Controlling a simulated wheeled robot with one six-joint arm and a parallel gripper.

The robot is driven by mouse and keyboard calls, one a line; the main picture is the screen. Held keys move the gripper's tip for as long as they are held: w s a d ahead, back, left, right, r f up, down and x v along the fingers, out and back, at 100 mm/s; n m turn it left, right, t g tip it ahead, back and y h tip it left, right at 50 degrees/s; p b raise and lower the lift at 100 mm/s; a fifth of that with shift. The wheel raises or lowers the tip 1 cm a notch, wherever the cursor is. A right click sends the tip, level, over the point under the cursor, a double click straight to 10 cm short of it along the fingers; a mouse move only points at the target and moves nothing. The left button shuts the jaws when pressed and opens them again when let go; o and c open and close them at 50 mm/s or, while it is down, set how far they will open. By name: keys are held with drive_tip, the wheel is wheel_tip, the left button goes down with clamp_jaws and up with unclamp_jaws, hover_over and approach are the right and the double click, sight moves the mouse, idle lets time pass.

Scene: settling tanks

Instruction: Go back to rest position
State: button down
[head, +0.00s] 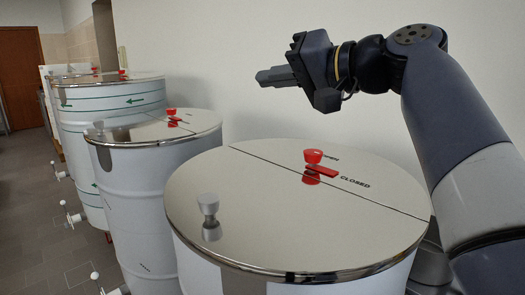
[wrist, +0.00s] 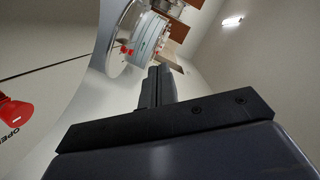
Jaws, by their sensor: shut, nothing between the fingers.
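My gripper (head: 271,77) is shut and empty. In the head view it is held in the air above the nearest tank, its fingers pointing left. In the wrist view its closed fingers (wrist: 157,87) point up toward the farther tanks. The nearest tank has a shiny steel lid (head: 262,222) with a red knob (head: 313,157) and a red pointer at the "CLOSED" mark. A grey knob (head: 209,204) stands on the lid's left half. The red knob also shows at the left edge of the wrist view (wrist: 14,112), clear of my gripper.
A second tank (head: 145,165) and a third, larger tank (head: 90,120) with green bands stand behind to the left, each with a red knob on its lid. A pale wall (head: 215,60) is behind the tanks. Tiled floor (head: 30,200) lies free at the left, with a brown door (head: 22,75) far back.

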drive_tip(key=w+d+r+m+y+p, duration=0.1)
drive_tip(key=w+d+r+m+p, duration=0.1)
drive_tip(key=w+d+p, duration=0.3)
drive_tip(key=shift+w+d+r+m, duration=0.3)
drive_tip(key=shift+r+m, duration=0.1)
drive_tip(key=shift+m, duration=0.3)
drive_tip(key=shift+a, duration=0.1)
